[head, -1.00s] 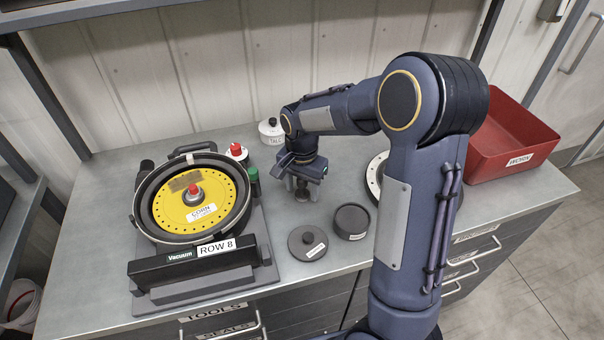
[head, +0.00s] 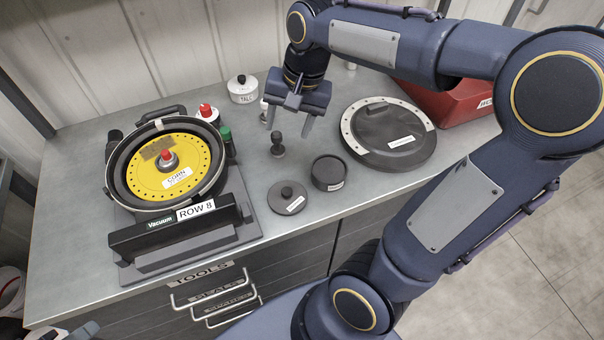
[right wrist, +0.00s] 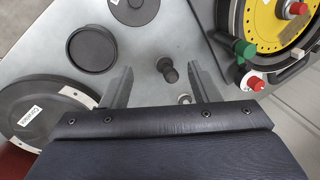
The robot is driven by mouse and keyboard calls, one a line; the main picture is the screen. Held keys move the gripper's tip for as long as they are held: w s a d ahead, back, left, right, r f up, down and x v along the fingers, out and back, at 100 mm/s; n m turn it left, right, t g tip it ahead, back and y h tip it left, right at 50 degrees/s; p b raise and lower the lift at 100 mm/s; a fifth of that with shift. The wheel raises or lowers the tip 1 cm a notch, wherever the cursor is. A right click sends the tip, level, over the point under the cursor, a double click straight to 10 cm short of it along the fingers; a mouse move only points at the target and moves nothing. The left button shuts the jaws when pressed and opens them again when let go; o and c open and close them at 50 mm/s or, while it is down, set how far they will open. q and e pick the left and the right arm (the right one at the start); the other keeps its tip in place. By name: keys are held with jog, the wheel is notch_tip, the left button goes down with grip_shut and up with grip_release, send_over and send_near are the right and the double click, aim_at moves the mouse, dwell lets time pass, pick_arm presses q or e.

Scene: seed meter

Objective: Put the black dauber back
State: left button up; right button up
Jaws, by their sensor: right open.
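The black dauber (head: 277,147) stands upright on the grey bench, a small dark knob on a round foot. It also shows in the right wrist view (right wrist: 167,69), between the two fingers in the picture. My right gripper (head: 289,129) is open and empty, above and just behind the dauber, apart from it. A round black pot (head: 328,172) stands to the dauber's right and front. A flat black lid (head: 288,198) with a knob and a white label lies in front of the dauber. My left gripper is not in view.
The seed meter (head: 168,176) with its yellow disc stands at left on a ROW 8 base.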

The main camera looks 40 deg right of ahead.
jog(key=s+a+f+n+t+y, duration=0.1)
jog(key=s+a+n+t, duration=0.1)
jog(key=s, duration=0.5)
jog(key=s+a+f+n+t, duration=0.2)
jog(key=s+a+n, duration=0.2)
jog(key=s, duration=0.3)
jog(key=shift+s+n+y, duration=0.3)
jog(key=shift+n+y, duration=0.1)
